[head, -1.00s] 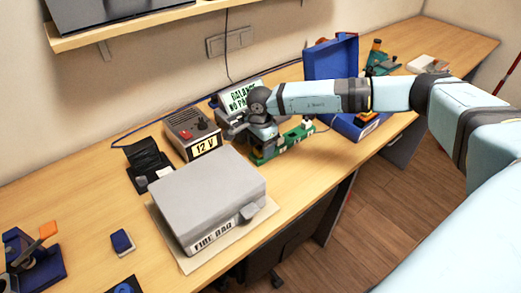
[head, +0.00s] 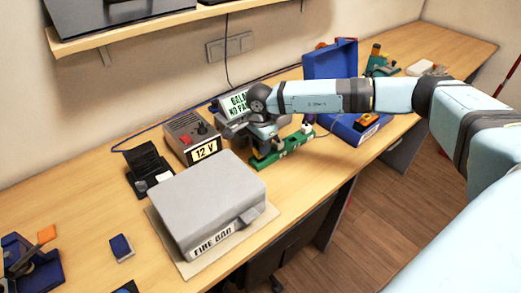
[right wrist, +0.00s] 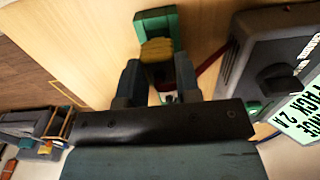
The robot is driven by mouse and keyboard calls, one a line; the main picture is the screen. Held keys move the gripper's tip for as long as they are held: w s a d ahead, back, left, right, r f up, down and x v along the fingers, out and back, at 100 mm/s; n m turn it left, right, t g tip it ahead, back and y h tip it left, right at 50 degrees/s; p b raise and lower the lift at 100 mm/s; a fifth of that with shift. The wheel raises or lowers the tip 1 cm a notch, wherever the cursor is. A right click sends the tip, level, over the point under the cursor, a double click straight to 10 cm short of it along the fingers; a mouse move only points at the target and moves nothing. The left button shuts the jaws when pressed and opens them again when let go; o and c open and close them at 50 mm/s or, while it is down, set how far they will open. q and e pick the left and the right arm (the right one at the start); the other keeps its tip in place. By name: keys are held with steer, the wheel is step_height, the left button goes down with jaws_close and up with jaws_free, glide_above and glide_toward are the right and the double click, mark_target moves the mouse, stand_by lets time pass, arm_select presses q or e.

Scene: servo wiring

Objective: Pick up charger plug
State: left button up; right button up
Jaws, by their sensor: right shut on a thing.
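The charger plug looks like the yellow block (right wrist: 158,48) between the fingertips in the right wrist view. Its far end lies in a green holder (right wrist: 157,17); I cannot tell whether it is clear of it. My right gripper (right wrist: 158,63) is shut on it, one finger on each side. In the head view my right gripper (head: 268,143) is low over the green stand (head: 292,150), pointing down, and hides the plug. The grey charger (right wrist: 262,60) with a lit green display is beside the gripper. My left gripper is not in view.
A grey 12 V box (head: 190,132) and a grey case (head: 210,200) stand left of the gripper. An open blue box (head: 330,62) stands to the right. A red cable (right wrist: 209,62) runs near the right finger.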

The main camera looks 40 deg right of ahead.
step_height(320, 180, up, 18)
steer(key=b, duration=0.1)
stand_by(0.5)
